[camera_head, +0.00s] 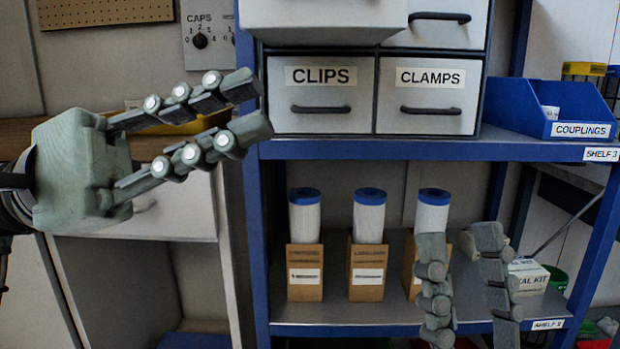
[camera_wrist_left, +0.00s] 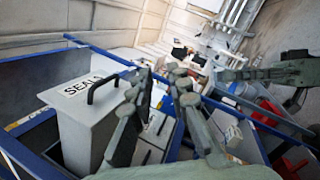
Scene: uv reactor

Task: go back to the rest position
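My left gripper (camera_head: 245,108) reaches in from the left in the head view, its two fingers apart with nothing between them. Its tips are near the blue shelf post, left of the CLIPS drawer. It also shows in the left wrist view (camera_wrist_left: 161,74), open and empty. My right gripper (camera_head: 460,241) points up at the lower right of the head view. Its fingers are spread with nothing visible between them, in front of the lower shelf. Its palm is out of the picture.
An upper drawer (camera_head: 318,20) stands pulled out above the closed CLIPS (camera_head: 320,92) and CLAMPS (camera_head: 429,94) drawers. Blue-topped filter cylinders in cardboard boxes (camera_head: 305,272) stand on the lower shelf (camera_head: 345,313). A blue COUPLINGS bin (camera_head: 515,105) sits on the upper shelf.

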